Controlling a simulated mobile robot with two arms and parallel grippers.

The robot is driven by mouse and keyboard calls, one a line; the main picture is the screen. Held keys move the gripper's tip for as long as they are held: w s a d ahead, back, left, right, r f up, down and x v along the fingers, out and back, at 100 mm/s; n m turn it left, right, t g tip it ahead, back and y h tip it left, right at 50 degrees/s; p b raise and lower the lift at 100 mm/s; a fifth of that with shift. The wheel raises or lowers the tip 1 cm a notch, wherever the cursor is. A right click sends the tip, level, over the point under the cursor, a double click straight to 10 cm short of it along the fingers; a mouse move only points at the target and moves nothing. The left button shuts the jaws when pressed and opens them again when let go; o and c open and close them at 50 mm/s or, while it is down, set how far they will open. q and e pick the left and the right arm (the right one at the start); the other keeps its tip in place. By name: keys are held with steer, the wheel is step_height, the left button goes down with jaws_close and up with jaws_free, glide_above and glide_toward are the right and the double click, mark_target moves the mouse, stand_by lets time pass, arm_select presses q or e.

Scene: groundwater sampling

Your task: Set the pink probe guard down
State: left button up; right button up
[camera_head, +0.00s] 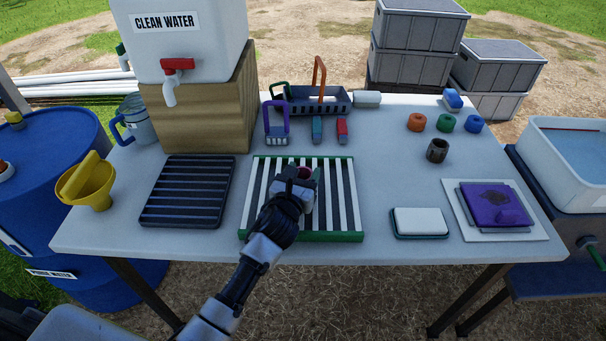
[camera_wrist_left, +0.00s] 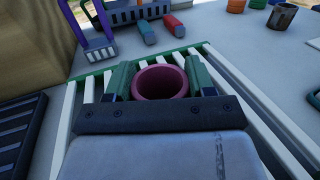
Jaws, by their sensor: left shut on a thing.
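The pink probe guard (camera_wrist_left: 161,98) is a round, hollow cup with its open mouth showing. In the wrist view it sits between the green-padded fingers of my left gripper (camera_wrist_left: 161,82), which is shut on it. In the head view, my left gripper (camera_head: 305,180) is over the rack with white slats and a green frame (camera_head: 345,237). Only a little of the pink guard (camera_head: 305,172) shows there. The guard's lower end is hidden, so I cannot tell whether it touches the slats. My right gripper is not in view.
A dark slatted rack (camera_head: 188,190) lies to the left, with a yellow funnel (camera_head: 88,183) beyond it. Behind are a basket (camera_head: 308,101) and small coloured blocks. To the right are a dark cup (camera_head: 437,151), a white-topped pad (camera_head: 420,222) and a purple packet (camera_head: 494,204).

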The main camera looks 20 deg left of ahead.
arm_select(q)
steer(key=shift+f, duration=0.1)
steer(key=o, duration=0.9)
steer(key=shift+r, duration=0.2)
steer(key=s, duration=1.2)
steer(key=shift+a, duration=0.25)
